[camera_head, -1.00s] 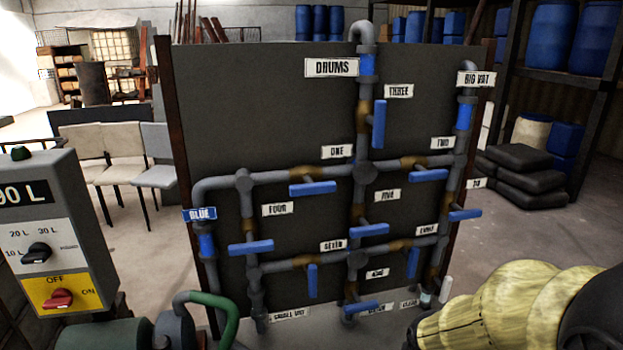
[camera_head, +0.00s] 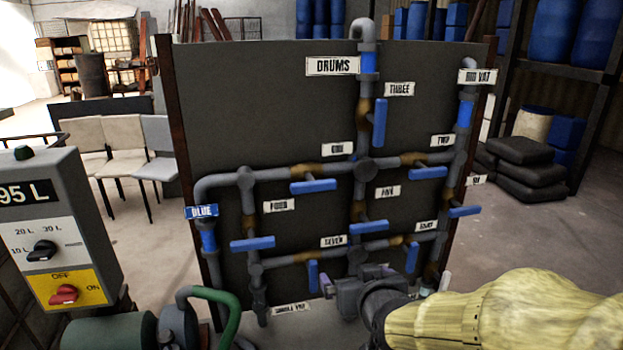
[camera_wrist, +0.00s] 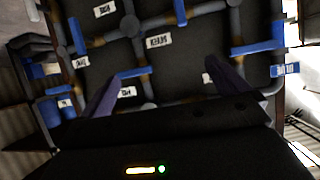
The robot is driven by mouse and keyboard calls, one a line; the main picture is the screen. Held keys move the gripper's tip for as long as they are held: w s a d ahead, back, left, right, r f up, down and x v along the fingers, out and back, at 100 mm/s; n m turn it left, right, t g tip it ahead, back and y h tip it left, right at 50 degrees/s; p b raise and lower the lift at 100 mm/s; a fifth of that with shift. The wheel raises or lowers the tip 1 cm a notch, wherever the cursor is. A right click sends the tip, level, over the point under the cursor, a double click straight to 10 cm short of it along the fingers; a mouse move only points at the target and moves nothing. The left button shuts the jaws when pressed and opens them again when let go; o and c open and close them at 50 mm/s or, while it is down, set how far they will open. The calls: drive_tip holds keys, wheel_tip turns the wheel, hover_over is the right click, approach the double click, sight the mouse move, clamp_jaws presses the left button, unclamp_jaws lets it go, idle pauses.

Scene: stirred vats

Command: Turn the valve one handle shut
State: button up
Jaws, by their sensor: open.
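The valve one handle (camera_head: 313,186) is a blue lever below the label ONE (camera_head: 338,149) in the head view. It lies roughly level, along its horizontal pipe. My gripper (camera_head: 345,284) is in front of the lower middle of the board, below and to the right of that handle and apart from it. In the wrist view my gripper (camera_wrist: 161,72) has its two fingers spread wide with nothing held between them. That view shows the board upside down. I cannot make out the valve one handle there; my gripper's body covers the lower part.
Several other blue handles stick out close by, such as valve four's (camera_head: 252,243), valve five's (camera_head: 364,228) and valve seven's (camera_head: 313,275). A control box (camera_head: 55,230) reading 95 L stands at left, above a green hose (camera_head: 230,310). The space before the upper board looks clear.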

drive_tip(key=a+r+n+t+y, duration=0.1)
drive_tip(key=a+r+t, duration=0.3)
drive_tip(key=r, duration=0.7)
drive_tip(key=shift+a+r+t+y+p, duration=0.2)
drive_tip(key=shift+t+y+p, duration=0.15)
drive_tip(key=shift+y, duration=0.45)
drive_tip(key=shift+w, duration=0.15)
drive_tip(key=p, duration=0.6)
approach(315, 189)
drive_tip(key=shift+w+a+r+p, duration=0.1)
drive_tip(key=shift+w+r+p, duration=0.1)
drive_tip(key=shift+p, duration=0.6)
drive_tip(key=p, duration=0.4)
drive_tip(key=shift+w+a, duration=0.1)
drive_tip(key=shift+w, duration=0.25)
drive_tip(key=p+x, duration=0.4)
drive_tip(key=x, duration=0.7)
drive_tip(key=shift+w+f, duration=0.25)
